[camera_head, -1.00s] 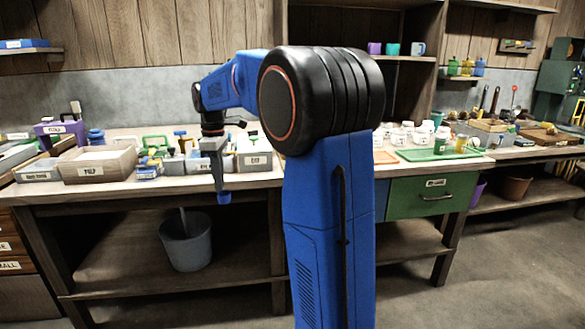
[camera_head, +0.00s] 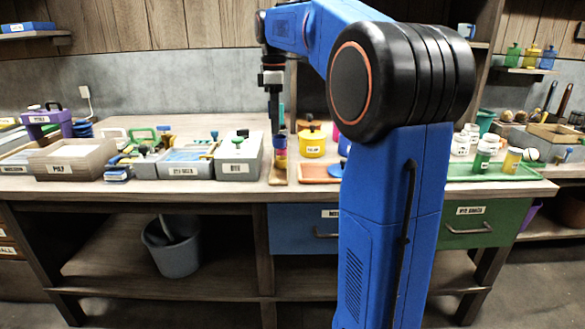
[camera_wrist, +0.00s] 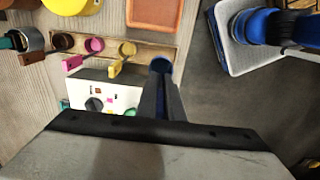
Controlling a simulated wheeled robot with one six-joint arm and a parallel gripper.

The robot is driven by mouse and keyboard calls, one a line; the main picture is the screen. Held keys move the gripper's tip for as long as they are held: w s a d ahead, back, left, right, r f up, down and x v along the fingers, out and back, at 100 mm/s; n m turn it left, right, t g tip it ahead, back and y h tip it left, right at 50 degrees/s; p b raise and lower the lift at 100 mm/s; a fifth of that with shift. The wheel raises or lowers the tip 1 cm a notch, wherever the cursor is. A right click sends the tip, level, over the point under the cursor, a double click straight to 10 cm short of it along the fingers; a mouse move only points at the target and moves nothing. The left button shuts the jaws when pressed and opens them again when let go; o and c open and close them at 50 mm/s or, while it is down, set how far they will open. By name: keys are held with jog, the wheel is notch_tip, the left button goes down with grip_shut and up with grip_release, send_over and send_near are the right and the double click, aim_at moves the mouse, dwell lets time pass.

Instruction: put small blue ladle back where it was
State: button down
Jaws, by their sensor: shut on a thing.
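My gripper (camera_head: 273,108) is shut on the small blue ladle (camera_wrist: 161,66); its blue cup shows beyond the fingertips in the wrist view. In the head view my gripper is upright above the wooden ladle rack (camera_head: 279,181), and the blue ladle cannot be made out clearly there. In the wrist view the rack (camera_wrist: 152,51) is a narrow wooden strip. It carries a yellow ladle (camera_wrist: 127,49), a pink ladle (camera_wrist: 94,45) and a brown ladle (camera_wrist: 62,42). The blue ladle appears beside the rack's end near the yellow one; its height above the rack cannot be told.
A grey labelled box (camera_head: 237,168) with knobs stands left of the rack. A yellow pot (camera_head: 312,143) and an orange tray (camera_head: 318,172) are to its right. A teal-ended cup (camera_wrist: 20,41) is near the rack's far end. The bench front edge is close.

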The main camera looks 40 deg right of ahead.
notch_tip(320, 180, down, 5)
jog(key=shift+d, duration=0.1)
jog(key=shift+f, duration=2.35)
jog(key=shift+f, duration=0.5)
jog(key=c, duration=1.9)
grip_release()
notch_tip(320, 180, up, 13)
jog(key=shift+r, duration=0.1)
